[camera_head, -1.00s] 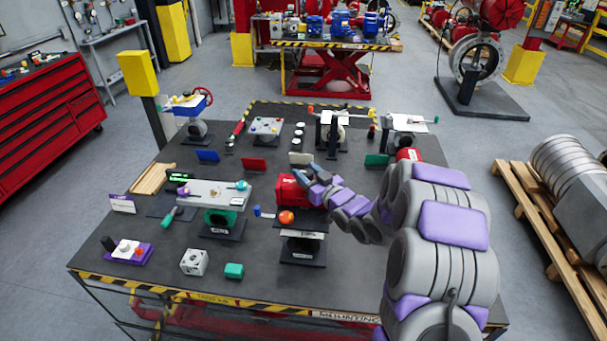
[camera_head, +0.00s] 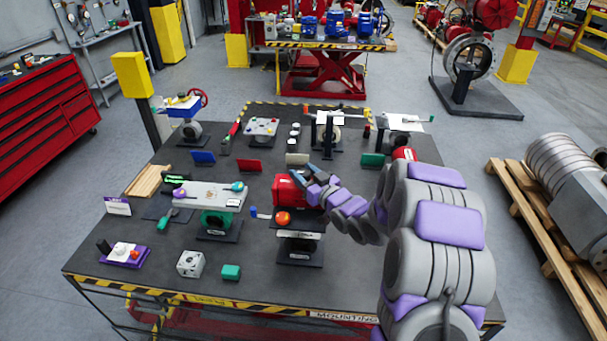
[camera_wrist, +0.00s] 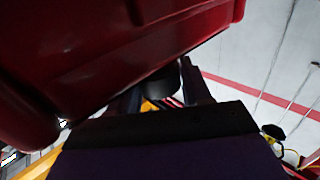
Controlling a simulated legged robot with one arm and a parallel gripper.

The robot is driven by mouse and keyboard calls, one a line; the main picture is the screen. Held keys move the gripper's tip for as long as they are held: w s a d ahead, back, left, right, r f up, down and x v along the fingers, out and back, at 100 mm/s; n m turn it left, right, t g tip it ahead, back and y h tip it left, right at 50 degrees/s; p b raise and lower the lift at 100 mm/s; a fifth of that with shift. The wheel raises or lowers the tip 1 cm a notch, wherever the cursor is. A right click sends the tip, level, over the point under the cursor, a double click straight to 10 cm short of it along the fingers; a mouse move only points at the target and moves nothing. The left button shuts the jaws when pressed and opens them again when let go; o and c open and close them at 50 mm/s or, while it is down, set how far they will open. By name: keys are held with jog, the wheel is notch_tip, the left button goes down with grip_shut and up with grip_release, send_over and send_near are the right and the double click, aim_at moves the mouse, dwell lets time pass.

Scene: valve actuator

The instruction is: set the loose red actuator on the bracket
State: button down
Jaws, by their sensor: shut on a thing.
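The red actuator (camera_head: 286,192) is at the middle of the table in the head view, with a round orange-red knob or cap (camera_head: 284,218) at its near lower end. It is at or just above the bracket (camera_head: 300,249), a dark stand with a pale band and a black base plate. Whether it touches the bracket is hidden. My gripper (camera_head: 306,177) is shut on the actuator from its right side. In the wrist view the red body (camera_wrist: 110,50) fills the upper left, and the gripper fingers (camera_wrist: 165,90) reach a dark round part under it.
A green valve stand (camera_head: 218,222) with a grey plate is left of the bracket. Several fixtures stand at the back. The table's front edge (camera_head: 200,297) is striped yellow and black.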

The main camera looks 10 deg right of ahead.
jog(key=shift+a+r+b, duration=0.2)
jog(key=shift+a+b, duration=0.1)
jog(key=shift+a, duration=0.25)
jog(key=shift+f+b, duration=0.55)
jog(key=shift+f, duration=0.55)
dwell(1.0)
jog(key=c, duration=0.7)
grip_release()
jog(key=shift+s, duration=0.1)
jog(key=shift+o, duration=1.4)
jog(key=shift+f, duration=0.1)
jog(key=b+v, duration=0.7)
jog(key=v, duration=0.8)
jog(key=shift+f, duration=0.25)
jog(key=shift+d+b, duration=0.15)
jog(key=shift+b, duration=1.05)
